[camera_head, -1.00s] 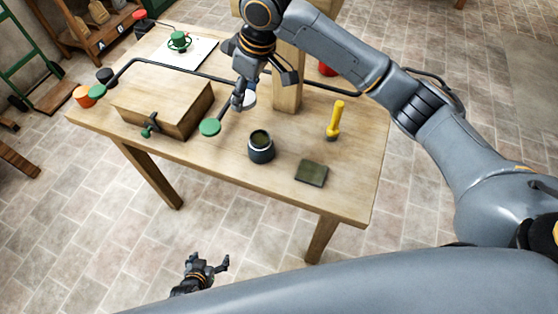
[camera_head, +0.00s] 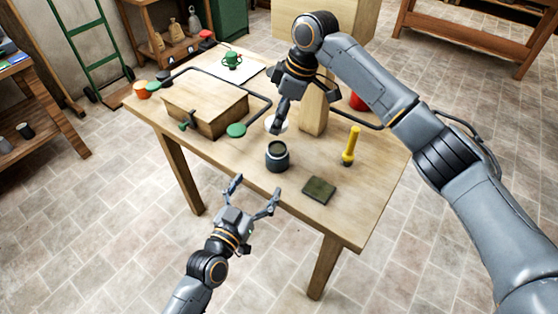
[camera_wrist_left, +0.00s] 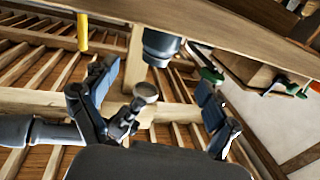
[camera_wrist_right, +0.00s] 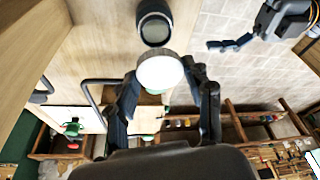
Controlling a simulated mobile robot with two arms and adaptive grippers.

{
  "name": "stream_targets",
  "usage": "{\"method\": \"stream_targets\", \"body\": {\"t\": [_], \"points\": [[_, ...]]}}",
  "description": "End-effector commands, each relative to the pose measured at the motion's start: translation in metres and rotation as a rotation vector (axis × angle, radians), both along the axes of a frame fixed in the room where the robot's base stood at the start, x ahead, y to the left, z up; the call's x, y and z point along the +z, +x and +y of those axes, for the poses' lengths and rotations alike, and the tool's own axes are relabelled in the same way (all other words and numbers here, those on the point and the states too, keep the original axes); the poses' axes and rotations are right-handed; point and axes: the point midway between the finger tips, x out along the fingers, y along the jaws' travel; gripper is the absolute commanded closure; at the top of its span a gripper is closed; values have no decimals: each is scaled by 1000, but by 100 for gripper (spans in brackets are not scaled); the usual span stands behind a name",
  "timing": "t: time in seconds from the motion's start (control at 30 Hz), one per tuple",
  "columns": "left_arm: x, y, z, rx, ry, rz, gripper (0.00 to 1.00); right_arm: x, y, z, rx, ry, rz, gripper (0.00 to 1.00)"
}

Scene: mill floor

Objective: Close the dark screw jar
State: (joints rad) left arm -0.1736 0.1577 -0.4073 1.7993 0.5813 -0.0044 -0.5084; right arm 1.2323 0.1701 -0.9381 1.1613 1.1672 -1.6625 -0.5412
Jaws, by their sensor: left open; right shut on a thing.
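The dark jar (camera_head: 277,157) stands upright and open on the wooden table, its dark mouth facing up. It also shows in the right wrist view (camera_wrist_right: 155,27) and at the top of the left wrist view (camera_wrist_left: 161,45). My right gripper (camera_head: 279,118) is shut on a pale round lid (camera_wrist_right: 160,71), held by its edge. The lid is beside and behind the jar in the head view, apart from its mouth. My left gripper (camera_head: 255,190) is open and empty in front of the table's near edge, lower in the picture than the jar.
A yellow-handled tool (camera_head: 351,146) stands right of the jar, and a dark green pad (camera_head: 319,190) lies near the front edge. A wooden box (camera_head: 207,108), a green disc (camera_head: 236,130) and a black bent rod are to the left. A wooden post (camera_head: 314,110) rises behind.

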Motion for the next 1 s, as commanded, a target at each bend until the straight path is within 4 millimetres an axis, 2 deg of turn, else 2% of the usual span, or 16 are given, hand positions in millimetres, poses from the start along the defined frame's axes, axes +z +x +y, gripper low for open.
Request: {"method": "stream_targets", "body": {"t": [0.23,0.37,0.8,1.0], "points": [[0,1,-1,0,0,1,13,0,0,0,-1,0,0,63],[0,10,-5,1,-2,0,13,0,0,0,-2,0,1,63],[0,82,-38,-1,0,1,13,0,0,0,-2,0,1,63],[-1,103,-48,-1,0,2,13,0,0,0,-2,0,1,63]]}}
